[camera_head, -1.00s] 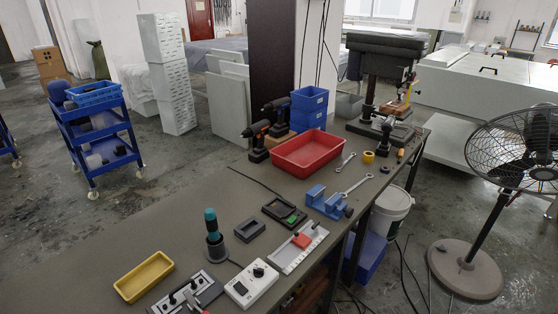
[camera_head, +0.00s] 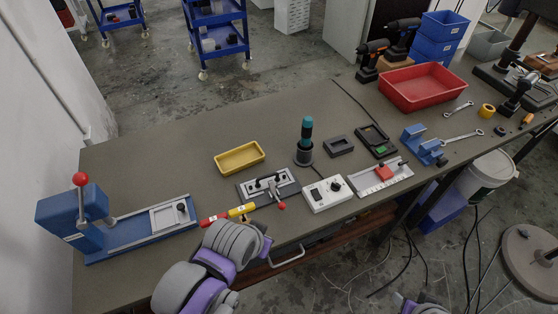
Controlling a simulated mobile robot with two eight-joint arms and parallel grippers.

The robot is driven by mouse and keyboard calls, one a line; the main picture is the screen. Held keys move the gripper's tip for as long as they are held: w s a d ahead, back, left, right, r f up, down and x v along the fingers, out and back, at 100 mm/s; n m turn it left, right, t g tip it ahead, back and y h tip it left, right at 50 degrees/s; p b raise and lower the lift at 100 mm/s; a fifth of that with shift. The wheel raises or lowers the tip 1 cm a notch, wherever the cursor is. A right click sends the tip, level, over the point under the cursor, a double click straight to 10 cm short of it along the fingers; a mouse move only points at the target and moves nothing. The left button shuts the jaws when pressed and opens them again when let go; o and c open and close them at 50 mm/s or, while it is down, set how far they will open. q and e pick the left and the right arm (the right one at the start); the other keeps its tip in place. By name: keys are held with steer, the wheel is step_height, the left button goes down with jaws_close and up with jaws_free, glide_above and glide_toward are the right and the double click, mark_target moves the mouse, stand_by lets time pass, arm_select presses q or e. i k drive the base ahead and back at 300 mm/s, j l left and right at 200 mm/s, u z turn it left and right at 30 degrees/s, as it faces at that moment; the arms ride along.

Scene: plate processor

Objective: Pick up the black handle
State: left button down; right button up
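The fixture (camera_head: 252,192) is a grey plate near the front edge of the table. A small black handle (camera_head: 268,181) stands on it on short posts, beside a lever with a red ball (camera_head: 281,206). Neither arm visibly touches the black handle.
A blue press (camera_head: 120,243) with a red-knobbed lever is at the left. A red and yellow tool (camera_head: 228,214) lies near my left arm. A yellow tray (camera_head: 239,158), a teal-handled tool (camera_head: 306,135) and a white control box (camera_head: 328,194) surround the fixture. The table's back left is clear.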

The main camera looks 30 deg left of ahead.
mark_target(260, 184)
steer(key=u, duration=2)
steer(key=k+l+u, duration=0.2)
steer(key=k+u, duration=0.15)
steer(key=k+l+u, duration=0.1)
steer(key=k+u, duration=0.25)
steer(key=i+l, duration=0.1)
steer(key=l, duration=0.35)
steer(key=i, duration=0.05)
